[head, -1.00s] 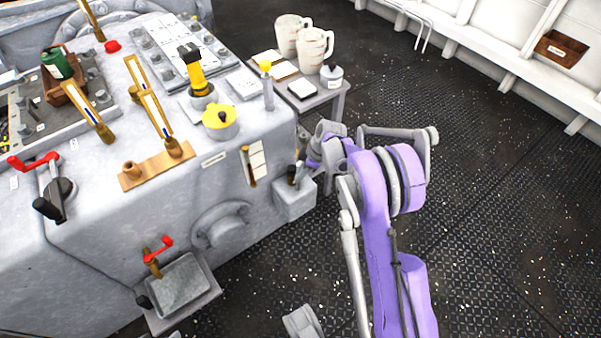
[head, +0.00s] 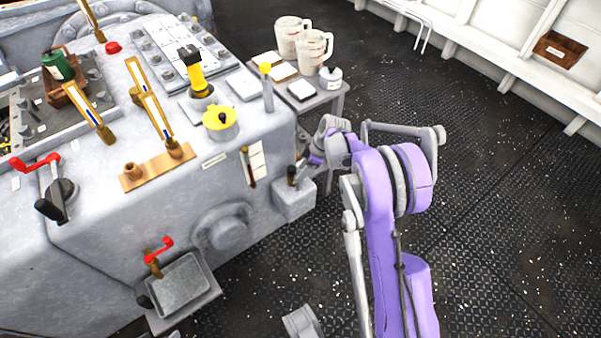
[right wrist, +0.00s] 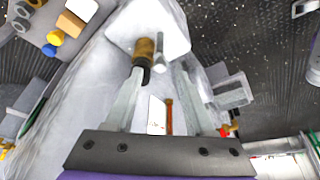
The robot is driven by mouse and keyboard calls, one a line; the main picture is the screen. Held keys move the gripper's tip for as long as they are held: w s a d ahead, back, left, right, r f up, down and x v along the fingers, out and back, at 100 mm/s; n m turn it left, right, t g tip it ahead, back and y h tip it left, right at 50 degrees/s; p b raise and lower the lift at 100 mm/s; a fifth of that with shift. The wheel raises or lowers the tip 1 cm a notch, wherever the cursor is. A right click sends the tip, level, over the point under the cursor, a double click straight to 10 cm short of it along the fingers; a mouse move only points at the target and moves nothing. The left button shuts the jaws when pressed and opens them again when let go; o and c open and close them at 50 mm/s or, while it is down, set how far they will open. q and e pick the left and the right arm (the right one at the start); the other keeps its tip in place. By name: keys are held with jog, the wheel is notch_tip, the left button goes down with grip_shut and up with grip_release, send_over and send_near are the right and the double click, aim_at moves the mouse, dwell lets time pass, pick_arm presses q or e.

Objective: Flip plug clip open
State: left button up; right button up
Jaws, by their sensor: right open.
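A plug with a brown-brass body and black end (head: 292,174) stands at the grey box (head: 294,204) on the machine's right side. In the right wrist view the plug (right wrist: 145,50) points toward me from the pale box (right wrist: 172,18). A thin grey rod (right wrist: 160,52), which may be the clip, lies just right of it. My right gripper (right wrist: 160,70) is open, its two fingers on either side of the plug and rod, and I see no grip on either. In the head view the right gripper (head: 304,168) is small and partly hidden by its wrist. My left gripper is not in view.
A small side table (head: 318,98) with measuring jugs (head: 313,50) stands behind my right wrist. A paper-covered panel and brass lever (head: 248,167) are left of the box. A tray (head: 180,284) juts out low on the machine. The deck to the right is clear.

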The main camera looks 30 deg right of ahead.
pick_arm(q)
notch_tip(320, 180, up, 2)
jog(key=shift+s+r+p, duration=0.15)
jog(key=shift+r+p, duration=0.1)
jog(key=shift+p, duration=0.6)
pick_arm(e)
jog(key=v, duration=0.8)
jog(key=shift+s+r, duration=0.1)
jog(key=shift+r, duration=0.05)
jog(key=s+a+r+m+h, duration=0.1)
jog(key=s+a+r+m, duration=0.35)
jog(key=s+a, duration=0.4)
jog(key=s+a+r+m+h, duration=0.25)
jog(key=s+a+r, duration=0.25)
jog(key=s+a, duration=0.4)
jog(key=s+a+f+m+t, duration=0.1)
jog(key=s+f+m+t, duration=0.15)
jog(key=s, duration=0.85)
pick_arm(q)
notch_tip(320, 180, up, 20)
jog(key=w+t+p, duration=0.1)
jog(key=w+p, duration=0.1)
jog(key=p, duration=1.6)
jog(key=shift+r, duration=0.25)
pick_arm(e)
notch_tip(320, 180, up, 21)
jog(key=w, duration=0.2)
jog(key=shift+w+a, duration=0.15)
jog(key=shift+w, duration=0.1)
